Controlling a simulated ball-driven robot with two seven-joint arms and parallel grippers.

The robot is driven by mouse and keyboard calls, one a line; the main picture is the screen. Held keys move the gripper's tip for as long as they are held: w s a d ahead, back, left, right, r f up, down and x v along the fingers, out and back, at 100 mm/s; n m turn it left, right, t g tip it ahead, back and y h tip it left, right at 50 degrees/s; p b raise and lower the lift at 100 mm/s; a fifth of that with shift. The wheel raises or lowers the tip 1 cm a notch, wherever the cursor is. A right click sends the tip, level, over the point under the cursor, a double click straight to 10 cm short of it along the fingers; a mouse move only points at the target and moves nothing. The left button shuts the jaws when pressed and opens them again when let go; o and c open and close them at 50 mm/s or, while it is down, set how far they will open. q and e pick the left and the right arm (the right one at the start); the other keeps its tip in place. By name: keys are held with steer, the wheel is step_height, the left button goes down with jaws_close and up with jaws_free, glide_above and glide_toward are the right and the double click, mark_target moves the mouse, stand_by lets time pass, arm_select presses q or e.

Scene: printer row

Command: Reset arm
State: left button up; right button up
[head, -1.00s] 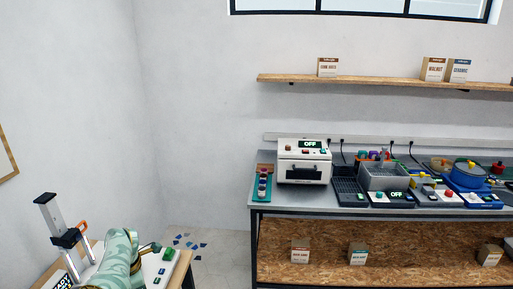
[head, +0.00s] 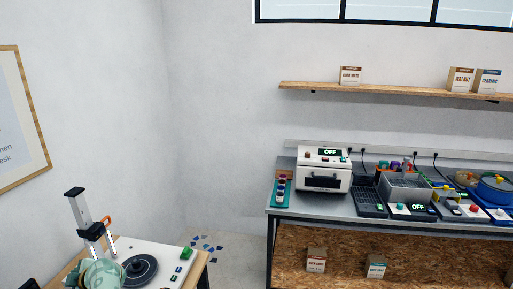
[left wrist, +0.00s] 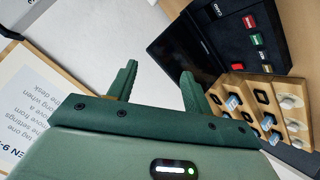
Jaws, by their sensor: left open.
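My left gripper (left wrist: 158,85) shows in the left wrist view with its two green fingers apart and nothing between them. Pale wall lies behind the fingers. In the head view only a pale green part of my left arm shows at the bottom left, in front of the printer table; the fingertips cannot be made out there. My right gripper is not in either view.
A white machine with a black disc (head: 139,268) and an upright post (head: 84,212) stands at the lower left. In the wrist view, a wooden holder (left wrist: 257,105) and a black case (left wrist: 190,42) lie right of the fingers. A workbench (head: 340,207) stands at right.

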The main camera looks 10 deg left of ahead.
arm_select(q)
step_height(320, 180, up, 11)
steer(key=w+m+t+y, duration=0.2)
steer(key=m+t+y, duration=0.1)
steer(key=m+t, duration=0.7)
steer(key=s+d+f+m+t+h, duration=0.1)
steer(key=d+m+t+h, duration=0.1)
steer(key=d+m+h, duration=0.55)
steer(key=s+d+f+m+t+h, duration=0.15)
steer(key=d+m+h, duration=0.35)
steer(key=d+m, duration=0.6)
steer(key=s+d+f+m+g+h, duration=0.1)
steer(key=s+d+f+g, duration=0.3)
steer(key=s+d, duration=0.35)
steer(key=s+d+r+m+g+y, duration=0.15)
steer(key=s+g+y, duration=0.3)
steer(key=s, duration=1.15)
steer(key=s+d+f+g+h+b, duration=0.2)
steer(key=f, duration=1.3)
steer(key=s+d+f+g+h+b, duration=0.1)
steer(key=s+d+f+h+b, duration=0.15)
steer(key=f, duration=1.35)
steer(key=s+f+n+g+b, duration=0.3)
steer(key=s+f+b, duration=0.2)
steer(key=s+f, duration=1.4)
step_height(320, 180, down, 2)
steer(key=shift+s+d+f+n+h, duration=0.2)
steer(key=shift+s+n+h, duration=0.1)
steer(key=shift+h, duration=0.15)
